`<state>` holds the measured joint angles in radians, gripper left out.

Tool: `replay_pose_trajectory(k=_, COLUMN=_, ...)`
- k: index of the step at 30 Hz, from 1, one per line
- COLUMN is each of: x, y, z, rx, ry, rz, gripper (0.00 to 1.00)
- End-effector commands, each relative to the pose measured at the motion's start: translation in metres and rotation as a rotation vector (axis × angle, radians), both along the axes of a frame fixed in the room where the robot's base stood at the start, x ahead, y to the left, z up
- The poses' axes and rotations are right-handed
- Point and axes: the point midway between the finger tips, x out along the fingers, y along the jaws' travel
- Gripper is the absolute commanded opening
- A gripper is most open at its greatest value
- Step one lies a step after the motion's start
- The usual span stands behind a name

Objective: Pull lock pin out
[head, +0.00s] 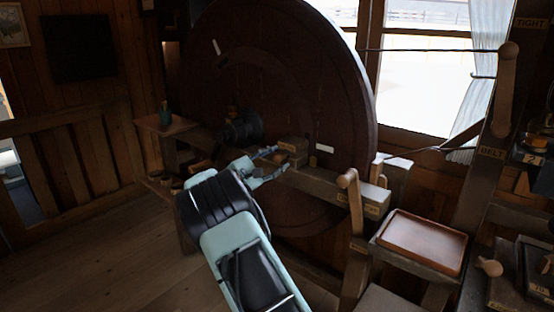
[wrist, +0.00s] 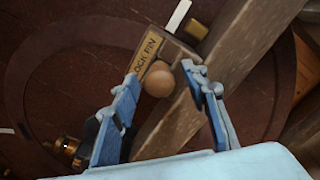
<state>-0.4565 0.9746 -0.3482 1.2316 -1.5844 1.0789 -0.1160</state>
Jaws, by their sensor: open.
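The lock pin's round wooden knob (wrist: 159,80) shows in the wrist view, beside a yellow label plate reading "OCK PIN" (wrist: 147,52) on a wooden block. My gripper (wrist: 162,78) is open, with its blue fingers on either side of the knob. I cannot tell whether either finger touches it. In the head view my gripper (head: 280,165) is at the wooden block (head: 293,145) on the beam, in front of the big dark wheel (head: 290,80). The knob is hard to make out there, and the pin's shaft is hidden in both views.
The wooden beam (head: 330,187) runs right from the block towards a wooden lever (head: 352,205). A brown-topped tray (head: 423,241) stands at the right. A small shelf with a green item (head: 165,113) is at the left. The floor at left (head: 90,240) is clear.

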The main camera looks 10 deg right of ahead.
Motion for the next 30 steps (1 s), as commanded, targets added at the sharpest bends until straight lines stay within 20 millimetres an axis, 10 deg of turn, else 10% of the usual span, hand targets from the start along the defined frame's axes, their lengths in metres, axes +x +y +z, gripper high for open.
replay_pose_trajectory(k=11, x=0.0040, y=-0.0047, z=0.0001, rx=0.000, ry=0.000, rz=0.001, gripper=0.41)
replay_pose_trajectory(k=22, x=0.0038, y=-0.0045, z=0.0002, rx=0.000, ry=0.000, rz=0.001, gripper=0.00)
replay_pose_trajectory(k=30, x=0.0034, y=-0.0037, z=0.0001, rx=0.000, ry=0.000, rz=0.001, gripper=0.00)
